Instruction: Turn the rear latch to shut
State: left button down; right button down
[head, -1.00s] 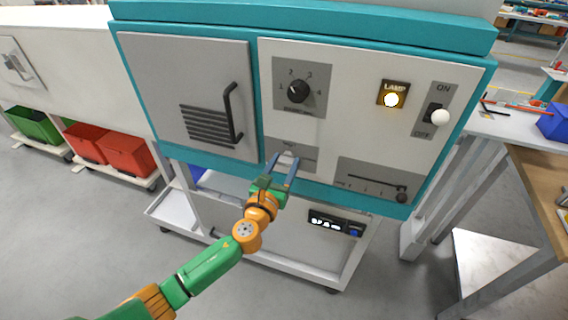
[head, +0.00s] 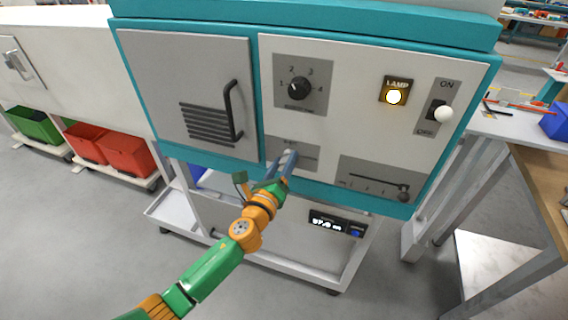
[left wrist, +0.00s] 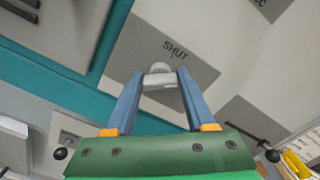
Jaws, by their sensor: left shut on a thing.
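The latch (left wrist: 160,77) is a small pale metal piece on a grey plate (head: 306,156) low on the white panel front. The word SHUT shows on the plate just beyond it in the left wrist view. My left gripper (head: 289,155) reaches up to the plate from below. In the left wrist view its two blue fingers (left wrist: 160,82) are closed on the latch from either side. In the head view the fingers mostly hide the latch. My right gripper is in neither view.
Around the plate are a numbered dial (head: 298,89), a grey door with a black handle (head: 231,110), a slider (head: 403,188), a lit lamp (head: 394,96) and an ON/OFF switch (head: 441,112). A white cart (head: 290,262) stands below; red bins (head: 127,155) are at left.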

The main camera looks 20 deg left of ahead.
pick_arm(q)
jog(key=n, duration=0.5)
jog(key=shift+f+n+b, duration=0.15)
jog(key=shift+n+b, duration=0.15)
jog(key=n, duration=0.4)
jog(key=shift+a+n, duration=0.1)
jog(key=shift+n, duration=0.2)
jog(key=shift+f, duration=0.1)
jog(key=shift+c, duration=1.3)
grip_release()
jog(key=s, duration=0.7)
jog(key=shift+b, duration=0.3)
